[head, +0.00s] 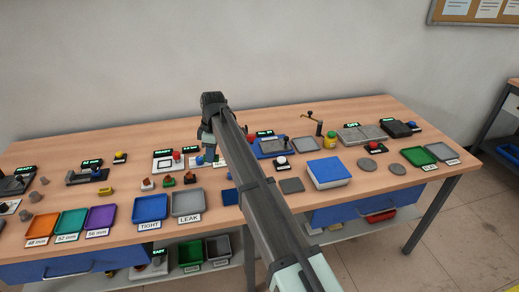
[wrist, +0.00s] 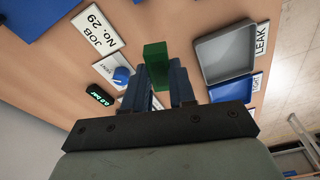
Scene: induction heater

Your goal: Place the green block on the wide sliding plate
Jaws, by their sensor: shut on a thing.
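The green block (wrist: 156,64) is upright between the two fingers of my gripper (wrist: 163,90) in the wrist view, with its upper part showing beyond the fingertips. My gripper is shut on it. In the head view my gripper (head: 209,150) hangs over the back middle of the table, near a white panel, and I cannot make out the block there. I cannot tell which part is the wide sliding plate; a blue flat device (head: 271,148) stands just right of my arm, partly hidden by it.
The grey LEAK tray (wrist: 224,54) is right of the block in the wrist view; a panel with a blue knob (wrist: 122,75) and a JOB No. 29 card (wrist: 98,34) are left. In the head view, the blue TIGHT tray (head: 152,207) and several small parts stand in front.

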